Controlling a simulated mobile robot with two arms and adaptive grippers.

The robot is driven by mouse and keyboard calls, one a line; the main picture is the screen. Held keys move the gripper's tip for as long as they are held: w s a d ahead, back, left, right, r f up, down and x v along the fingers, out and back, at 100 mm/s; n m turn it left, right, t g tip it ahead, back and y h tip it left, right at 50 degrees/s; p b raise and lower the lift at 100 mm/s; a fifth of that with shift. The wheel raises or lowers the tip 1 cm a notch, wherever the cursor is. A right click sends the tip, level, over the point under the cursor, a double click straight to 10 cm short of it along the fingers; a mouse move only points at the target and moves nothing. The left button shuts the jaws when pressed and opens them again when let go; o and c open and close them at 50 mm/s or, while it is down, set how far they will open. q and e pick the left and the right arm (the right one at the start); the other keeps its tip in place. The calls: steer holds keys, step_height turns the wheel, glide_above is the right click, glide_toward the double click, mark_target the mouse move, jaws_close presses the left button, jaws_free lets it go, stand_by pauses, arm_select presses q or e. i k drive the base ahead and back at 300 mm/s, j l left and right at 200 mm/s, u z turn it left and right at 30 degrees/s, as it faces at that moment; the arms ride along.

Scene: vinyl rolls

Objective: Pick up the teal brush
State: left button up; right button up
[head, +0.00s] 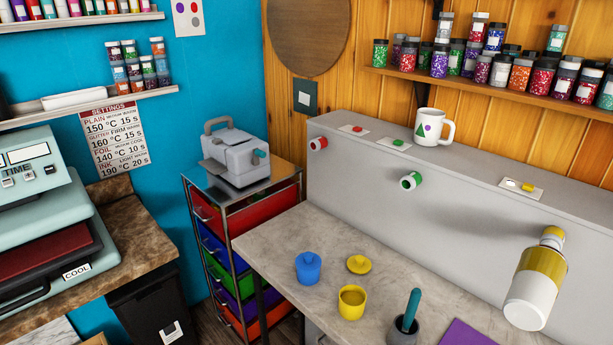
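A teal brush handle (413,307) stands nearly upright, tilted slightly right, in a small dark grey cup (402,333) near the bottom edge of the head view. The lower end of the brush is hidden inside the cup. The cup stands on the light stone-topped table (330,232). Neither of my grippers shows in this view.
Left of the cup are an open yellow pot (351,303), its yellow lid (359,264) and a blue lidded pot (308,267). A purple sheet (467,334) lies right. A yellow-and-white cylinder (537,283) juts from the grey panel (450,205) behind.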

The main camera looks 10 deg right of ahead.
mark_target(415, 296)
steer(key=k+l+z, duration=0.1)
steer(key=z, duration=0.4)
steer(key=l+z, duration=0.1)
steer(key=z, duration=0.35)
steer(key=k+l, duration=0.05)
